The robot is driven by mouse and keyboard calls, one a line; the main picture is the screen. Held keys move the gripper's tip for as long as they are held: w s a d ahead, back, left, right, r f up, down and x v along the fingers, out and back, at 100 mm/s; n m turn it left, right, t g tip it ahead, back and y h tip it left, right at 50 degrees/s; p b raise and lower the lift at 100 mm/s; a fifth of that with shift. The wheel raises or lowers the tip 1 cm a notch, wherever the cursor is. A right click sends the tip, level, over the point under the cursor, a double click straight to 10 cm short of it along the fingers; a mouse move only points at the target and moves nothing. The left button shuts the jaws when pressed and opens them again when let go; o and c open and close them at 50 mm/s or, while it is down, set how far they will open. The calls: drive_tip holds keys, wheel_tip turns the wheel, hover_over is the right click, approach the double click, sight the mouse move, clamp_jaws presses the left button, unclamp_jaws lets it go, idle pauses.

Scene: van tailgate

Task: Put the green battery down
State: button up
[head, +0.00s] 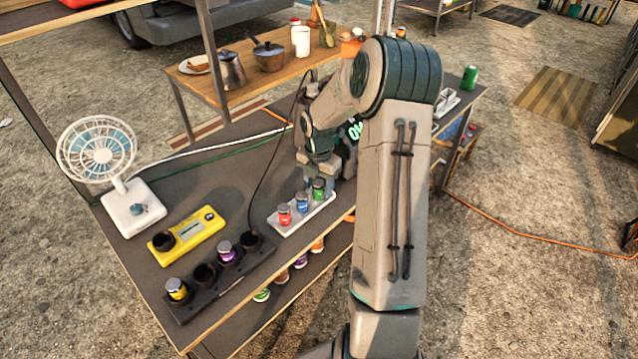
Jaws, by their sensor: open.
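The green battery (319,191) stands upright at the right end of a small white tray (291,228). A blue battery (302,202) and a red battery (284,214) stand beside it in the same tray. My gripper (321,179) is open, right above and around the top of the green battery. My arm hides part of the gripper, so I cannot tell whether its fingers touch the battery.
A black holder (218,285) with a yellow and a purple battery, a yellow device (187,236) and a white fan (134,207) stand left on the dark table. A raised wooden shelf (200,92) holds pots behind. Cables cross the table.

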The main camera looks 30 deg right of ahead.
sight(319, 182)
wheel_tip(319, 182, up, 12)
drive_tip(key=s+a+r+m+t+h, duration=0.1)
drive_tip(key=s+a+r+m, duration=0.6)
drive_tip(key=s+a+m, duration=0.55)
drive_tip(key=s+m, duration=0.5)
drive_tip(key=s+a+m+t+y, duration=0.1)
drive_tip(key=s+a+m, duration=0.2)
drive_tip(key=s+m, duration=0.4)
drive_tip(key=shift+s+a+r+t+p, duration=0.15)
drive_tip(key=shift+s+r+t+p, duration=0.15)
drive_tip(key=shift+s+r, duration=0.1)
